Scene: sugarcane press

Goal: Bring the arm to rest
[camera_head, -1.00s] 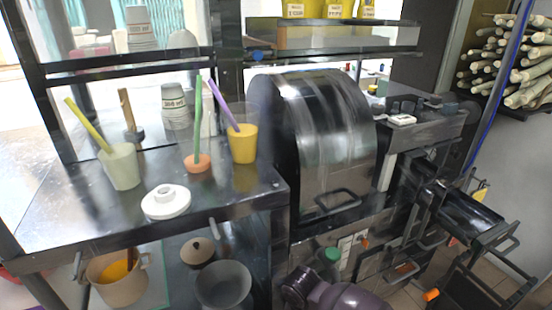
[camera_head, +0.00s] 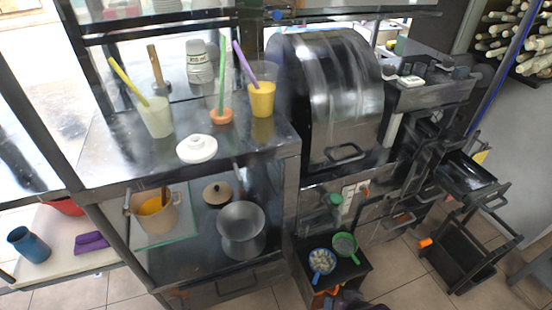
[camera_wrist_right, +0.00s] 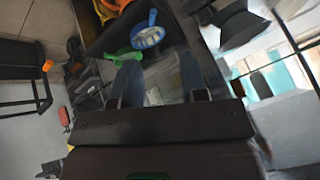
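My right gripper (camera_wrist_right: 158,82) shows in the right wrist view. Its two fingers are apart, with nothing visible between them. It is not clearly seen in the head view, where only a dark piece, likely part of my arm, shows at the bottom edge. The dark press machine (camera_head: 335,95) stands in the middle of the head view, its curved cover down. My left gripper and left arm are out of view.
The counter (camera_head: 100,165) holds a cup of yellow juice (camera_head: 262,100), a pale cup (camera_head: 156,118) and a white lid (camera_head: 197,149). Below are a pot (camera_head: 240,228) and a juice jug (camera_head: 157,212). Blue (camera_head: 321,262) and green (camera_head: 345,245) strainers lie on a low dark stand.

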